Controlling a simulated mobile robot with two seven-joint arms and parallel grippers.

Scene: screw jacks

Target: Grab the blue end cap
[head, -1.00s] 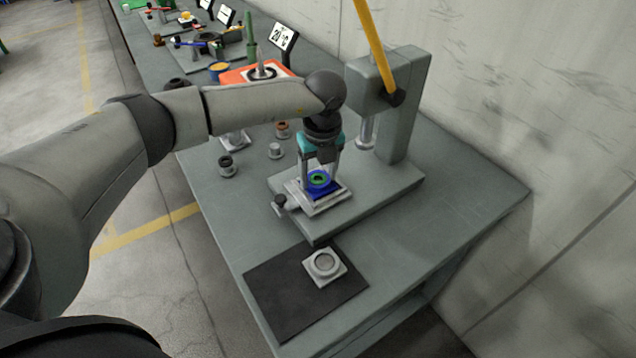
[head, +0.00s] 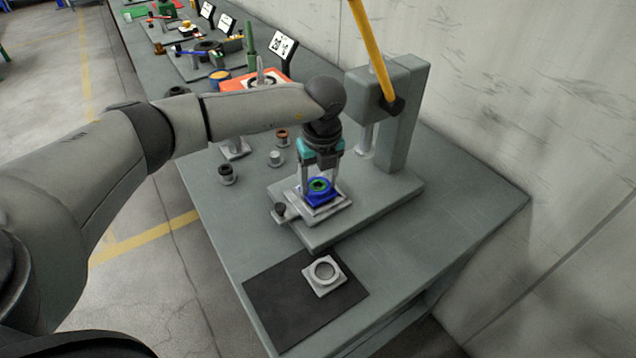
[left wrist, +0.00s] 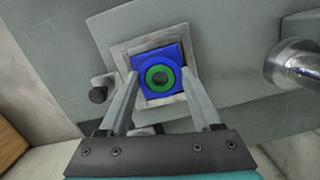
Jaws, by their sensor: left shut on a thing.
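The blue end cap (head: 318,198) is a square block with a raised round collar and a green ring inside it. It sits at the metal fixture (head: 335,204) on the press base. It also shows in the left wrist view (left wrist: 145,65), between my finger ends. My left gripper (head: 319,187) points down from above and is shut on the end cap, one finger on each side. It also shows in the left wrist view (left wrist: 160,82). I cannot tell whether the cap still touches the fixture. My right gripper is not in view.
The press column (head: 400,120) with its yellow lever (head: 372,50) stands right of my gripper. A grey square part (head: 324,275) lies on the black mat (head: 290,305) in front. Small cylinders (head: 227,174) stand left of the base. The table's right side is clear.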

